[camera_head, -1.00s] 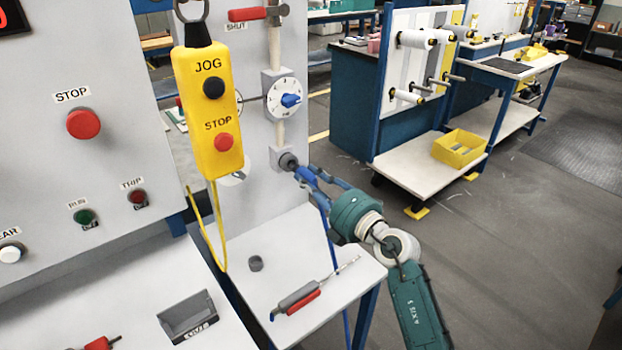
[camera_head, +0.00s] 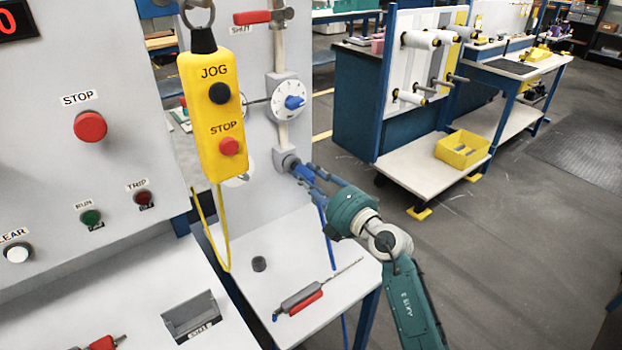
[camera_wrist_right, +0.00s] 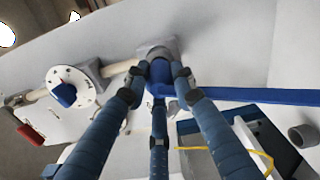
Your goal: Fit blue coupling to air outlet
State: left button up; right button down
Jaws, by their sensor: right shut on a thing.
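The blue coupling (camera_head: 302,172) is at the air outlet (camera_head: 287,160), a grey fitting low on the grey panel. My right gripper (camera_head: 312,177) is shut on the coupling. In the right wrist view the blue coupling (camera_wrist_right: 161,74) sits between the fingers (camera_wrist_right: 159,88), with its far end against the grey outlet (camera_wrist_right: 158,52). I cannot tell whether it is seated fully. A blue hose (camera_head: 329,235) hangs from the coupling past the small table. My left gripper is not in view.
A yellow JOG/STOP pendant (camera_head: 212,115) hangs left of the outlet. A dial with a blue knob (camera_head: 294,102) and a red-handled valve (camera_head: 253,17) are above it. On the small table (camera_head: 290,235) lie a red-grey tool (camera_head: 300,299) and a dark cap (camera_head: 259,264).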

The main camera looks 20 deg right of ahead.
jog(key=shift+w+a, duration=0.1)
jog(key=shift+w, duration=0.15)
dwell(0.4)
jog(key=shift+w+a, duration=0.1)
jog(key=shift+w, duration=0.25)
jog(key=c, duration=1.4)
grip_release()
jog(key=shift+o, duration=0.2)
jog(key=shift+s+f, duration=0.1)
jog(key=shift+s, duration=0.25)
jog(key=v, duration=1.1)
jog(key=shift+s, duration=0.1)
